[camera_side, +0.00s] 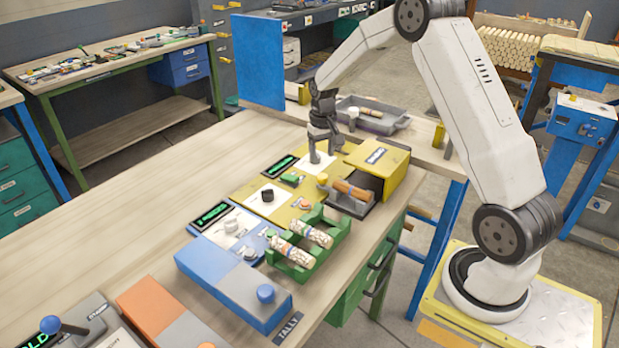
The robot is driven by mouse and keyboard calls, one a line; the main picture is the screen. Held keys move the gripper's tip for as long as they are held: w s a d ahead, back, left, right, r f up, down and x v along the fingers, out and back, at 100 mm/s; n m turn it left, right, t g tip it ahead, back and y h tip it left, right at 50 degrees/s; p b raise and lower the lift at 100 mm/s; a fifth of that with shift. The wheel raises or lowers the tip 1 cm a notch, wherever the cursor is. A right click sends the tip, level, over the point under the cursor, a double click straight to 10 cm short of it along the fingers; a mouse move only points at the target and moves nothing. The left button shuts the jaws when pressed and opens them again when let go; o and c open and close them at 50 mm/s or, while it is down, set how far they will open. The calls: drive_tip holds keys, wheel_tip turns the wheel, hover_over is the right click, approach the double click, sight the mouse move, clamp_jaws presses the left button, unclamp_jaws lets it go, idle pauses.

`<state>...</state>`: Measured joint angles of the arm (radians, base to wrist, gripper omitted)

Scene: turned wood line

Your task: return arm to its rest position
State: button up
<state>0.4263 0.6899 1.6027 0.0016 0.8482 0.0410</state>
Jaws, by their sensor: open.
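My gripper (323,155) points downward over the yellow station at the far end of the wooden bench. Its two fingers are apart, with nothing visible between them. The yellow station has a yellow open-fronted box (384,160) just right of the fingers. I cannot tell whether the fingertips touch the panel below. My white arm arches up and back to its base at the right.
A green rack (327,245) holds two speckled cylinders (297,250) beside a blue and grey box (234,286). A grey tray (385,118) with a cylinder lies behind the gripper. A blue upright panel (259,60) stands behind. The bench's left part (110,245) is clear.

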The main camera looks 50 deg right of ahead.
drive_tip(key=s+a+r+n+t, duration=0.2)
drive_tip(key=s+a+n, duration=0.3)
drive_tip(key=s+a, duration=1.2)
drive_tip(key=a+r, duration=0.1)
drive_tip(key=a, duration=0.2)
drive_tip(key=shift+s+a+t, duration=0.25)
drive_tip(key=shift+a+t, duration=0.05)
drive_tip(key=shift+a, duration=0.05)
